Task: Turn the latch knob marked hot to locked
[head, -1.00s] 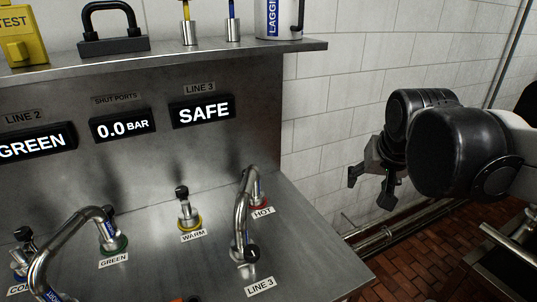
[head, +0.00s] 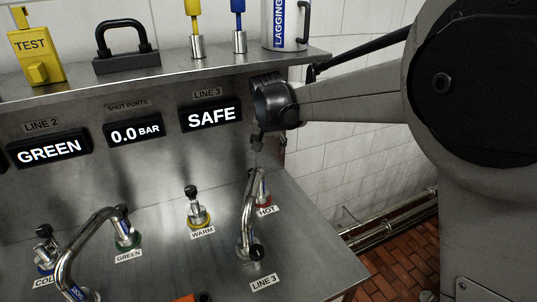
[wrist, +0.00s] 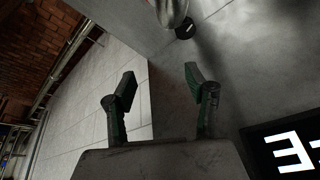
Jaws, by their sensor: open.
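The latch knob marked hot (head: 264,199) stands on the steel panel at the right, with a red ring at its base and a HOT label in front. A bent chrome pipe (head: 247,215) partly covers it, so its setting is hard to read. My gripper (head: 257,146) is above and behind it, apart from it, close to the back panel. In the wrist view my gripper (wrist: 160,85) has its two fingers spread with nothing between them. A dark round cap (wrist: 184,28) with a white mark shows beyond the fingers beside chrome metal; I cannot tell whether it is the hot knob.
A warm knob (head: 198,212) with a yellow ring, a green knob (head: 126,235) and a cold knob (head: 46,255) stand to the left. A second bent pipe (head: 80,241) arches there. The SAFE display (head: 211,116) is left of my gripper. A shelf (head: 185,69) is above.

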